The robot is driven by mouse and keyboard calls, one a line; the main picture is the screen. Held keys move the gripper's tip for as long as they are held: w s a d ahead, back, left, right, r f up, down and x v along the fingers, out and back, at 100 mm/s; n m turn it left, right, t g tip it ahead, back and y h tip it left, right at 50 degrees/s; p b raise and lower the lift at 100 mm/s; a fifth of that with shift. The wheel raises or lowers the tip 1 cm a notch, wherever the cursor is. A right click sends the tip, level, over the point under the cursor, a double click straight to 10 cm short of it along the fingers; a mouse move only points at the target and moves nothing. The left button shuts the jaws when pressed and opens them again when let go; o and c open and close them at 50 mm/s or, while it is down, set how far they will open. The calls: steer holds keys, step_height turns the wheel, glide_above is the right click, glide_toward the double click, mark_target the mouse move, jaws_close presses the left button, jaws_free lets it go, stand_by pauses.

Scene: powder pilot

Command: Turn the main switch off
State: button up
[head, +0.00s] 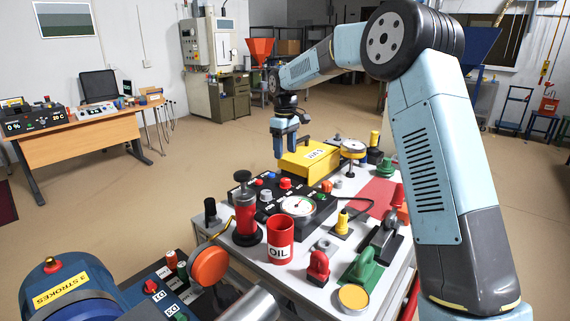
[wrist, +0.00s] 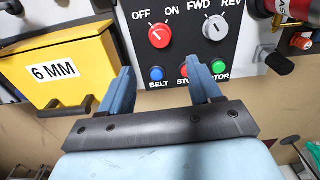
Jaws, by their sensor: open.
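The main switch is a red round knob (wrist: 159,35) on a black control panel (wrist: 186,52), under the words OFF and ON in the wrist view. A pale line crosses its face; I cannot tell for sure which word it points at. In the head view a red knob (head: 285,183) shows on the dark panel, behind a round dial. My gripper (wrist: 160,66) is open and empty, its two blue fingers apart, with the knob beyond and between them. In the head view my gripper (head: 285,153) hangs above the panel, apart from it.
A grey FWD/REV knob (wrist: 215,27) sits beside the red knob, with blue, red and green buttons below. A yellow 6 MM box (wrist: 68,70) adjoins the panel. A red OIL can (head: 280,240) and a red-and-black plunger (head: 245,210) stand nearby on the crowded table.

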steer(key=shift+r, duration=1.35)
steer(key=s+d+r+m+t, duration=0.1)
steer(key=s+d+r+m, duration=0.1)
steer(key=s+d+r, duration=0.4)
steer(key=s+d+r+m+t, duration=0.1)
steer(key=s+d+r, duration=0.25)
steer(key=s, duration=0.55)
steer(key=s+d+r+m+t, duration=0.1)
steer(key=s+d+r+m, duration=0.15)
steer(key=s+d, duration=0.4)
steer(key=s+d+f+m+t, duration=0.1)
steer(key=s+d, duration=0.3)
steer(key=s, duration=0.8)
steer(key=s+d+f+m+t, duration=0.1)
steer(key=s+d+f+m, duration=0.3)
steer(key=s, duration=0.8)
steer(key=shift+d+t, duration=0.3)
steer(key=shift+d, duration=0.2)
